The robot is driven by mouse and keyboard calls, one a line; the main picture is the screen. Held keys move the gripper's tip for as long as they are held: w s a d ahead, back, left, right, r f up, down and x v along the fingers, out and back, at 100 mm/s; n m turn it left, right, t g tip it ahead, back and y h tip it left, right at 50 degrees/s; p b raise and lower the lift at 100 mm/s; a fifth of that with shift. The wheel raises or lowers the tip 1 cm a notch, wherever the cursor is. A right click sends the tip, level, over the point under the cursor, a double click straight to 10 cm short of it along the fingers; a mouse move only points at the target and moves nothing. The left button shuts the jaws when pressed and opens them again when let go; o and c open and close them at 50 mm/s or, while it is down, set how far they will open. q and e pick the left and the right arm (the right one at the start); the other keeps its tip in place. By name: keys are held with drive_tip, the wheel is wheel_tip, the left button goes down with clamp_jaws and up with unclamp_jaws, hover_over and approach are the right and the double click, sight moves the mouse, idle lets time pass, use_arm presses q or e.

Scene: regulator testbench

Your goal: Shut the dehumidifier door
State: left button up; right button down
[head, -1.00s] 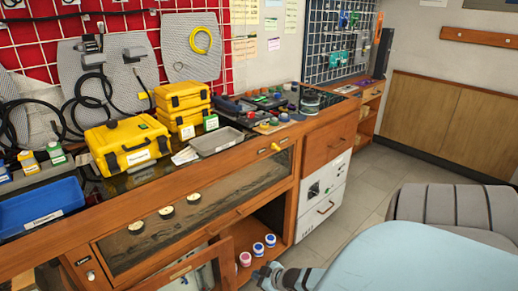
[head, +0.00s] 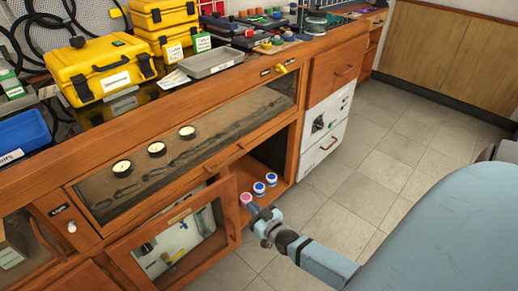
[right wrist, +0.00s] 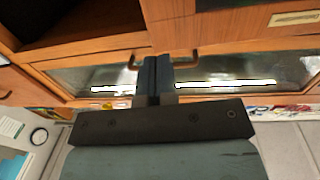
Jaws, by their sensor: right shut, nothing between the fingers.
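A wooden-framed door with a glass pane (head: 130,245) stands open at the lower front of the bench in the head view. A small label plate is on its upper rail. I take it for the dehumidifier door, but the label is unreadable. My right gripper (head: 253,210) is shut and empty, just right of the door's free edge; I cannot tell if they touch. In the right wrist view, the shut fingers (right wrist: 155,76) point at a wooden front with a glass strip, overlapping a dark bar handle (right wrist: 186,62). My left gripper is not in view.
Small jars (head: 259,188) stand on the open shelf beside the door, close to the right gripper. A long glass-fronted compartment (head: 200,150) with gauges lies above. A white unit (head: 325,125) sits at the right. The tiled floor (head: 375,160) to the right is clear.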

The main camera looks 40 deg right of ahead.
sight(232, 189)
drive_tip(key=w+b, duration=0.2)
drive_tip(key=w, duration=0.6)
drive_tip(key=shift+w+d+b, duration=0.1)
drive_tip(key=shift+w+b, duration=0.3)
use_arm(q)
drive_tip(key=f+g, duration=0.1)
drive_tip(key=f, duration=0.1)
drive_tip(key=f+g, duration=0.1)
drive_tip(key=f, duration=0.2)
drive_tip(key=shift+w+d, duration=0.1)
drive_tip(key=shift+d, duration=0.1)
